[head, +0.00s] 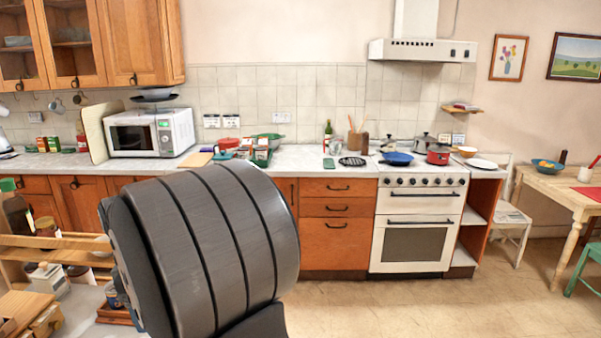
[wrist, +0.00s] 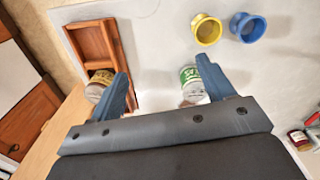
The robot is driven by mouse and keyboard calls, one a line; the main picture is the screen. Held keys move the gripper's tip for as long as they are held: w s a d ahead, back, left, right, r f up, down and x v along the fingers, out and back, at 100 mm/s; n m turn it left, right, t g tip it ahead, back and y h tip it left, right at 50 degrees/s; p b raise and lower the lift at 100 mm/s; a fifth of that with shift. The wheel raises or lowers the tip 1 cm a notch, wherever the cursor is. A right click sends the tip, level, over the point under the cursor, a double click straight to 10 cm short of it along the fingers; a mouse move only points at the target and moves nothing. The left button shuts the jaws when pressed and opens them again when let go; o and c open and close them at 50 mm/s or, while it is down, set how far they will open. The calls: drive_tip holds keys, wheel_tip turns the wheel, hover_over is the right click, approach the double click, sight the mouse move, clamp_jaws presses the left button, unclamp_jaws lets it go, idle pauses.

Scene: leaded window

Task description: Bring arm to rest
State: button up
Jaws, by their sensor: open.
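My gripper (wrist: 162,68) shows in the wrist view with its two blue fingers spread wide apart. A jar with a yellowish label (wrist: 98,84) stands by the left finger, at the near end of a wooden tray (wrist: 84,40). In the head view a large dark grey part of my arm fills the lower middle, and I cannot make out my gripper there.
A yellow cup (wrist: 207,29) and a blue cup (wrist: 248,27) stand beyond the right finger. Small jars (wrist: 300,138) lie at the right edge. In the head view a wooden rack (head: 60,243) is left of my arm; the floor (head: 335,310) to the right is clear.

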drive_tip(key=w+d+m, duration=0.4)
drive_tip(key=w+d, duration=0.7)
drive_tip(key=w, duration=0.4)
drive_tip(key=a+f, duration=0.5)
drive_tip(key=a, duration=0.6)
drive_tip(key=shift+s+f, duration=0.2)
drive_tip(key=shift+f, duration=0.1)
